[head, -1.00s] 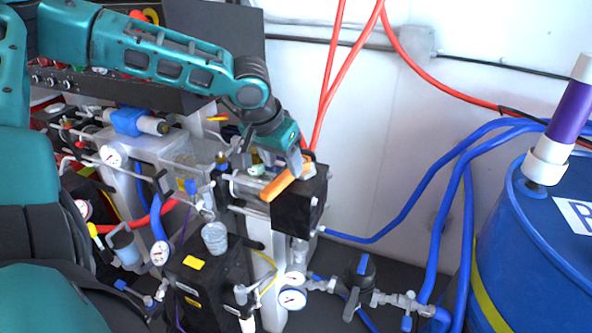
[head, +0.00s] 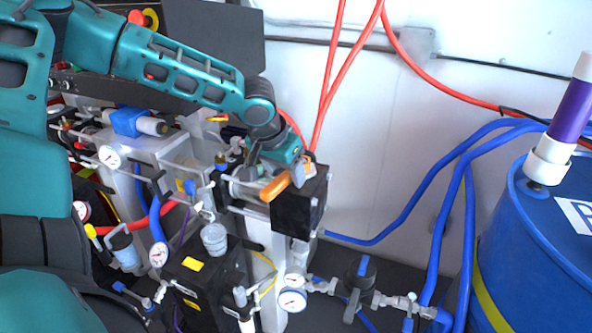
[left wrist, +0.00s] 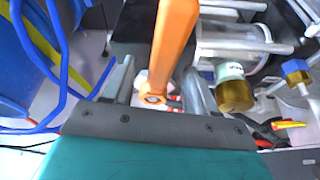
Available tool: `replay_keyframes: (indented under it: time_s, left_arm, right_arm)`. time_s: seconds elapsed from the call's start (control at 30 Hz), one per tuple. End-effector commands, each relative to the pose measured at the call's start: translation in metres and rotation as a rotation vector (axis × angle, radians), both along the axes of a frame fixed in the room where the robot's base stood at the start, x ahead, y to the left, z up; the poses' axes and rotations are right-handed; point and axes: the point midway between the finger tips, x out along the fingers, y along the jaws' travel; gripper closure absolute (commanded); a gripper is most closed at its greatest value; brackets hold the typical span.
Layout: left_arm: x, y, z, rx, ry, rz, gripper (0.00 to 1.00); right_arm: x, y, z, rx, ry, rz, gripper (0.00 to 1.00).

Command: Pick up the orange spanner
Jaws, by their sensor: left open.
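My right gripper is not in view.
Red hoses (head: 330,90) hang just behind my gripper. A blue drum (head: 530,260) stands at the right.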

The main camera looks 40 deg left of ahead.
Motion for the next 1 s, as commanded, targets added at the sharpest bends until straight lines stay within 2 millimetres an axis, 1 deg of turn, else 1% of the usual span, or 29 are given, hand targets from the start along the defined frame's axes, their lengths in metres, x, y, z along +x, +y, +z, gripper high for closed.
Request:
replay_keyframes:
  time_s: [0.13,0.43,1.0]
  left_arm:
    - [-0.0001,0.0000,-0.0026,0.000,0.000,0.000,0.43]
    - [-0.0001,0.0000,-0.0024,0.000,0.000,0.000,0.44]
    - [0.0000,0.0000,-0.0024,0.000,0.000,0.000,0.98]
  right_arm:
    - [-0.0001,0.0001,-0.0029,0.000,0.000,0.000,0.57]
    - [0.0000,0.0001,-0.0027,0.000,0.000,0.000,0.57]
    - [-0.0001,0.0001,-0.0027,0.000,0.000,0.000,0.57]
